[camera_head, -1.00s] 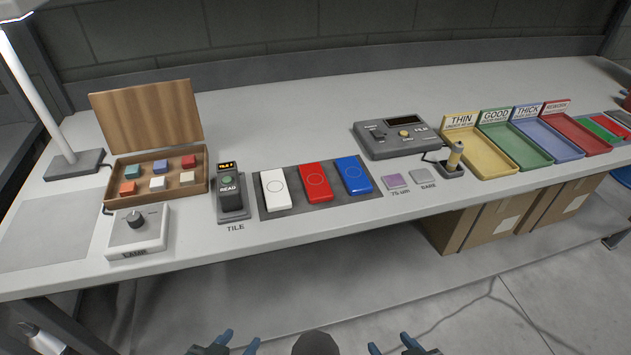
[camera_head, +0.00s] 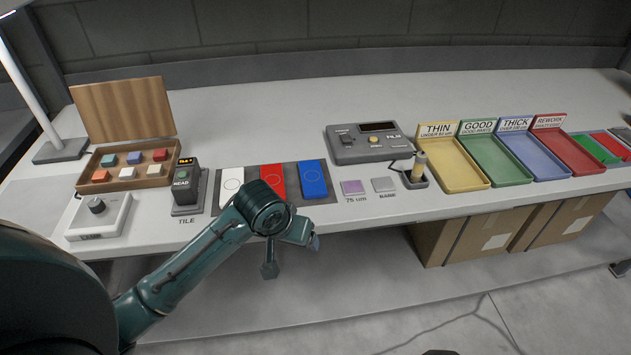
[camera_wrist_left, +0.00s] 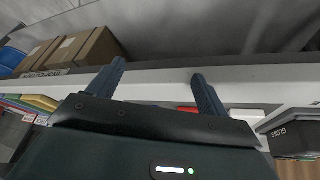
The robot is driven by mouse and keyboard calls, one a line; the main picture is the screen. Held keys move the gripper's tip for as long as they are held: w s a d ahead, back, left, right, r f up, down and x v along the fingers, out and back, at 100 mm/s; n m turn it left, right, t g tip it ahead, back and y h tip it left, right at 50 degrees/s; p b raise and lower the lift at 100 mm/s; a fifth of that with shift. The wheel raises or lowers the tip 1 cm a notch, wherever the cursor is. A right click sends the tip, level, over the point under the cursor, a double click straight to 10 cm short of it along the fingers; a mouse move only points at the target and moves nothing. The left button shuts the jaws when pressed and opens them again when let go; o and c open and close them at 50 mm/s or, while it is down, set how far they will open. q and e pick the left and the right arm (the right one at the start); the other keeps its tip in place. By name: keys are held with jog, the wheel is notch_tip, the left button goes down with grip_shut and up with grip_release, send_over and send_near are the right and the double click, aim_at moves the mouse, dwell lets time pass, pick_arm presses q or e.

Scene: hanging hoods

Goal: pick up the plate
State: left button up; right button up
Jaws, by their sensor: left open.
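Three flat plates lie side by side on a dark mat (camera_head: 333,197) on the bench: a white plate (camera_head: 231,187), a red plate (camera_head: 272,180) and a blue plate (camera_head: 314,179). Each has a faint circle on top. My left arm reaches in from the left, and its wrist covers the near part of the red plate. My left gripper (camera_head: 314,242) is beyond the bench's front edge, apart from the plates. In the left wrist view its two fingers (camera_wrist_left: 158,70) are spread with nothing gripped. A bit of red (camera_wrist_left: 190,109) shows behind them. My right gripper is out of view.
A reader (camera_head: 186,188) stands left of the plates, near a knob box (camera_head: 98,215) and a wooden sample case (camera_head: 125,172). A grey film meter (camera_head: 369,143) and colored trays (camera_head: 463,178) are to the right. Cardboard boxes (camera_head: 463,236) stand below the bench.

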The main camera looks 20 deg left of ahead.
aim_at(272, 181)
pick_arm(q)
jog(key=w+a+r, duration=0.1)
jog(key=w, duration=0.1)
jog(key=w+a+r+n+y, duration=0.1)
jog(key=r, duration=0.1)
jog(key=w+a+r+n, duration=0.1)
jog(key=w+r, duration=0.1)
jog(key=shift+w, duration=0.3)
jog(key=w+a+r+n+y, duration=0.2)
jog(key=w+a+r+n, duration=0.15)
jog(key=a+r, duration=0.3)
jog(key=shift+g, duration=0.3)
jog(key=x, duration=0.8)
jog(key=w+x, duration=0.1)
jog(key=x, duration=0.3)
jog(key=shift+d+f, duration=0.1)
jog(key=shift+d, duration=0.05)
jog(key=c, duration=1.2)
